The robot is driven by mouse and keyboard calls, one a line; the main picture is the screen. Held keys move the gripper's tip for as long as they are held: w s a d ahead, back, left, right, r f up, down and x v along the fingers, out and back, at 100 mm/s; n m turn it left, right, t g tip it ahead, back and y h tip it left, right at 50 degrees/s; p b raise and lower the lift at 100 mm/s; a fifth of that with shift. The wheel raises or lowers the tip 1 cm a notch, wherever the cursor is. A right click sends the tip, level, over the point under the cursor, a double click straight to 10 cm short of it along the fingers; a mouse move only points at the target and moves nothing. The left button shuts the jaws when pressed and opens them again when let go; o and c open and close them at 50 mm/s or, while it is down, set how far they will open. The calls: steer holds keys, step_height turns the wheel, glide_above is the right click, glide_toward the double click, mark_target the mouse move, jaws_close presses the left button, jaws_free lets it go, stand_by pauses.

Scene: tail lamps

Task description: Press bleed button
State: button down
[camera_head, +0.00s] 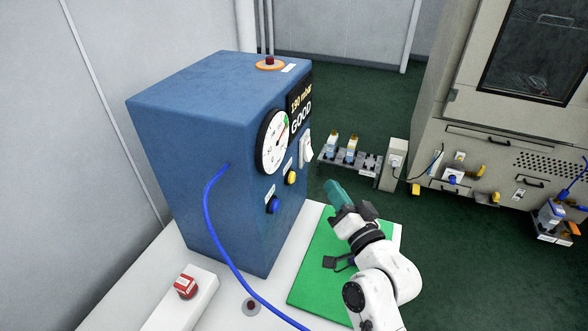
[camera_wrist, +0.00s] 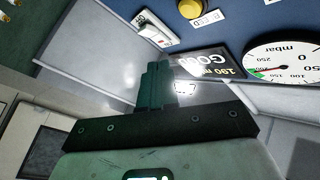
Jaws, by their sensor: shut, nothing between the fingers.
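The blue box (camera_head: 190,120) stands on the white bench. Its front face carries a yellow button (camera_head: 291,178) and, lower left of it, a blue button (camera_head: 273,204). In the wrist view the yellow button (camera_wrist: 191,8) sits at the top edge beside a partly readable label (camera_wrist: 210,18) ending in "EED". My gripper (camera_head: 336,190) has its teal fingers shut and empty, to the right of the buttons and apart from them, above the green mat. In the wrist view the shut fingers (camera_wrist: 156,84) point up, below the button and the white switch (camera_wrist: 153,28).
A round gauge (camera_head: 273,142) and a "190 mbar GOOD" display (camera_head: 299,109) are above the buttons. A blue hose (camera_head: 210,205) runs from the box across the bench. The green mat (camera_head: 310,270) is mostly clear.

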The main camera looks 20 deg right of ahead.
mark_target(291, 177)
steer(key=w+a+p, duration=0.1)
steer(key=a+p, duration=0.1)
steer(key=p, duration=0.1)
steer(key=w+a+p, duration=0.2)
steer(key=p, duration=0.1)
steer(key=shift+a, duration=0.15)
steer(key=shift+w+a+r+p, duration=0.1)
steer(key=shift+w+p, duration=0.05)
steer(key=shift+p, duration=0.35)
stand_by(1.7)
steer(key=shift+w+a+p, duration=0.15)
steer(key=shift+a+p, duration=0.1)
steer(key=shift+p, duration=0.1)
